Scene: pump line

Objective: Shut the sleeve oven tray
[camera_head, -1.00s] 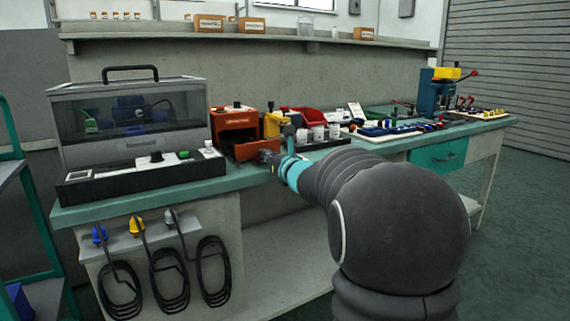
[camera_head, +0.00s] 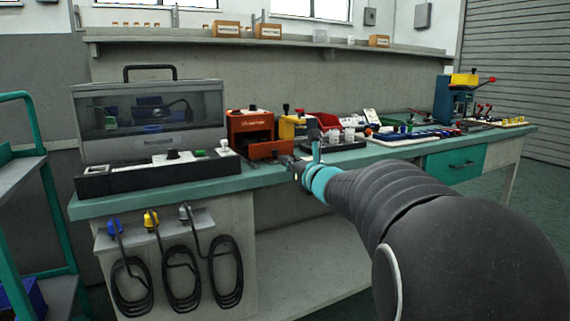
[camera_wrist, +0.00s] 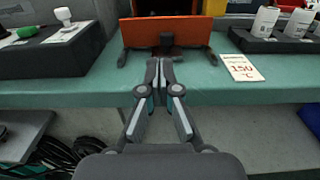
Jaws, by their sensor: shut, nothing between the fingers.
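The sleeve oven (camera_head: 249,127) is an orange box on the bench, right of the clear-lidded machine. Its tray (camera_head: 269,150) has an orange front and sits low on the oven, standing out from the body. In the wrist view the tray front (camera_wrist: 190,32) is a wide orange panel with a dark space above and behind it. A dark handle shows at its lower middle, partly behind my fingertips. My gripper (camera_wrist: 160,66) is shut and empty, pointing at the tray front from the bench edge. Whether the fingertips touch the handle I cannot tell. My gripper (camera_head: 292,160) also shows in the head view.
A card reading 150 °C (camera_wrist: 242,67) lies right of the tray. A black rack with white bottles (camera_wrist: 265,22) stands further right. The clear-lidded machine (camera_head: 150,115) is on the left. Cables hang below the bench front (camera_head: 168,275).

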